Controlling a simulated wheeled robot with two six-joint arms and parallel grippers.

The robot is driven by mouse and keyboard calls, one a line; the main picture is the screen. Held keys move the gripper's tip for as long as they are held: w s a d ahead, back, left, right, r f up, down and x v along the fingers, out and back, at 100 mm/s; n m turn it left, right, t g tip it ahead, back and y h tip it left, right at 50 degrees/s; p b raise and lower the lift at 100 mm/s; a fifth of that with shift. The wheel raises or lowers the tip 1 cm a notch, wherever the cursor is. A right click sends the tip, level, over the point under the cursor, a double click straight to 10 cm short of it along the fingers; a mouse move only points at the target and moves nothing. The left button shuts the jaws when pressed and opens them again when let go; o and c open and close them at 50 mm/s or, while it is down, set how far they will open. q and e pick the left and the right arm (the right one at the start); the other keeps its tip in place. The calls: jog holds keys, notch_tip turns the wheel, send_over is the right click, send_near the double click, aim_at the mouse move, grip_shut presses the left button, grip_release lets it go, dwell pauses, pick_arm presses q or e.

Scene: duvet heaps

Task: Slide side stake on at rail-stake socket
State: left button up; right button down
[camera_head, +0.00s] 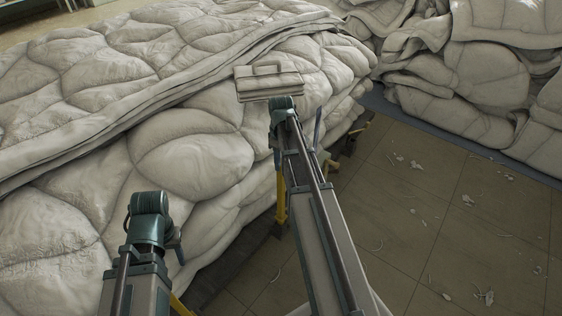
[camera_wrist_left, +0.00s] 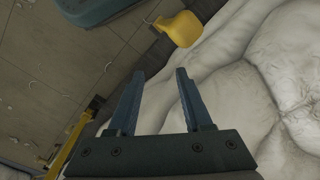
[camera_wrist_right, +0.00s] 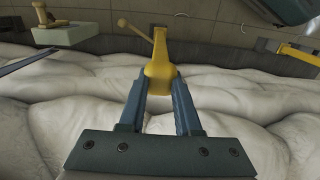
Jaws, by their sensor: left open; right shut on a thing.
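My right gripper (camera_wrist_right: 159,82) is shut on a yellow piece, which I take to be the side stake (camera_wrist_right: 160,62). The stake's broad part is between the fingertips in the right wrist view, and its narrower part points away from the gripper. My left gripper (camera_wrist_left: 160,74) is open and empty. A rounded yellow part (camera_wrist_left: 178,28) lies beyond its fingertips, apart from them. In the head view a yellow upright (camera_head: 281,195) shows beside my right arm; I cannot tell whether it is the held stake. I cannot make out the rail-stake socket for certain.
A large pale duvet heap (camera_head: 190,155) fills the left and middle. A pale block with a handle (camera_head: 268,84) rests on it. Another heap (camera_head: 480,70) stands at the back right. The tiled floor (camera_head: 430,225) at the right is open, with scattered scraps.

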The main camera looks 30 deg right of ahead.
jog(key=shift+f+b, duration=1.55)
jog(key=shift+f, duration=0.1)
jog(key=c, duration=0.5)
grip_release()
jog(key=shift+r, duration=0.15)
notch_tip(320, 180, up, 14)
jog(key=p, duration=1.4)
jog(key=shift+f, duration=0.2)
jog(key=shift+m+h, duration=0.4)
jog(key=shift+h, duration=0.2)
jog(key=s+a+r+p, duration=0.2)
jog(key=s+a, duration=0.3)
jog(key=a, duration=0.5)
jog(key=s+a+r+p, duration=0.3)
jog(key=s+a, duration=0.3)
jog(key=a, duration=0.4)
jog(key=s+a+r+p, duration=0.2)
jog(key=s+a, duration=0.3)
jog(key=a, duration=0.5)
jog(key=shift+s+a+r+p, duration=0.3)
jog(key=shift+r+p, duration=0.1)
jog(key=shift+r, duration=0.15)
